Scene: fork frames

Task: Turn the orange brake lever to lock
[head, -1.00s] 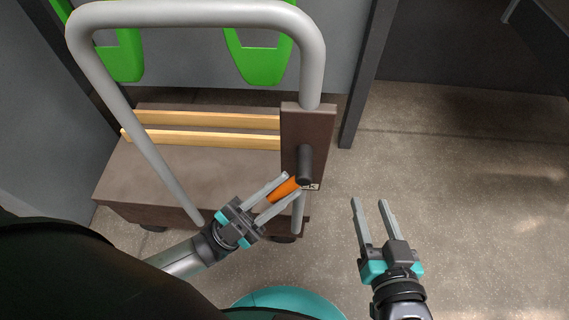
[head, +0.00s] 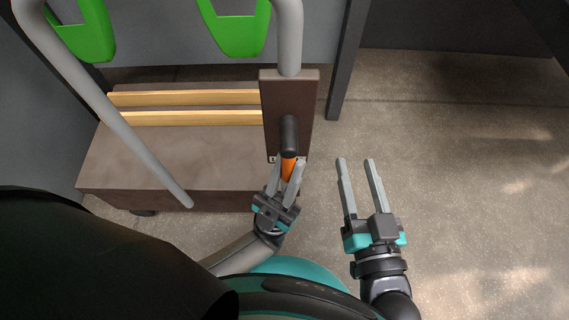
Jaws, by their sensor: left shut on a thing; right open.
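The orange brake lever (head: 289,168) hangs from a dark pivot (head: 289,135) on the brown upright plate (head: 272,98) of the cart. It points almost straight down toward me. My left gripper (head: 286,175) is shut on the lever, one finger on each side of it. The lever's lower end is partly hidden between the fingers. A small white label shows at the plate's lower edge, mostly covered, and I cannot read it. My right gripper (head: 357,163) is open and empty, to the right of the plate over bare floor.
The cart's brown deck (head: 170,165) lies left of the plate, with two wooden slats (head: 185,118) at its back. A grey tube handle (head: 110,110) rises over it. Green parts (head: 236,30) stand behind. A dark post (head: 345,70) stands right of the cart. The floor at right is clear.

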